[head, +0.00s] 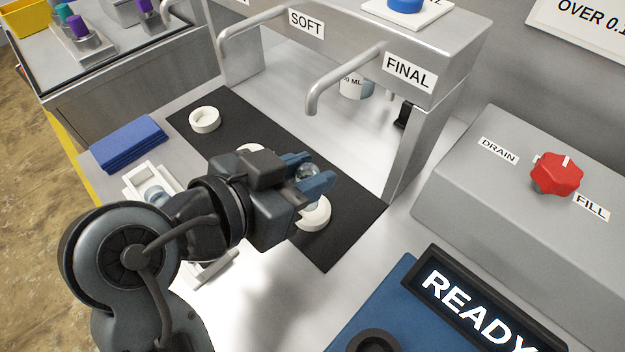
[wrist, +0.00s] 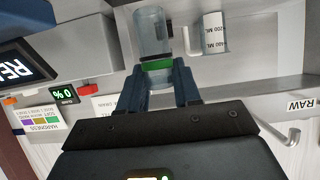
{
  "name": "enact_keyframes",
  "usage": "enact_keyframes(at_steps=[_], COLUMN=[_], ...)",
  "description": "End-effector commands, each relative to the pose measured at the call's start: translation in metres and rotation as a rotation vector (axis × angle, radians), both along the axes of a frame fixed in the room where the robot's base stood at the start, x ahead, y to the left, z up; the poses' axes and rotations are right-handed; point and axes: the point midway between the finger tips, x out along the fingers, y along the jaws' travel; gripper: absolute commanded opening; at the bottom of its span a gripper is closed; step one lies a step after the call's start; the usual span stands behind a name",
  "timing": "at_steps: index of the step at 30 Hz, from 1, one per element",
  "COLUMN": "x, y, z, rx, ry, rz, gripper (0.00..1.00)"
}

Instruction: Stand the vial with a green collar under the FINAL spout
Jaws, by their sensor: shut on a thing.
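My gripper (head: 312,180) is shut on a clear vial (head: 307,172), held between its blue fingers. In the wrist view the vial (wrist: 152,32) shows its green collar (wrist: 157,65) between the fingertips (wrist: 160,82). In the head view the fingers hide most of the vial. A white ring (head: 318,222) lies on the black mat just below and beyond the gripper, in front of the FINAL spout (head: 335,82). I cannot tell whether the vial's base touches the ring.
More white rings, one at the far left (head: 204,120), lie on the mat (head: 330,250). A white rack (head: 143,174) with a clear vial and a blue cloth (head: 128,143) are left of my arm. A marked beaker (head: 357,88) stands behind the spout. A red knob (head: 556,174) is at right.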

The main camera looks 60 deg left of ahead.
Motion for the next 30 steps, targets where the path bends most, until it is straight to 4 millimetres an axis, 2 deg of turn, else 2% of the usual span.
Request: enact_keyframes(at_steps=[6,11,17,29,30], x=[0.015,0.014,0.014,0.015,0.015], y=[0.01,0.011,0.01,0.01,0.01], z=[-0.01,-0.023,-0.049,-0.056,-0.054], rx=[0.001,-0.002,-0.002,0.002,0.002], ry=[0.0,0.001,0.001,-0.001,-0.001], rz=[0.0,0.002,0.002,0.0,0.0], gripper=[0.04,0.04,0.04,0.04,0.36])
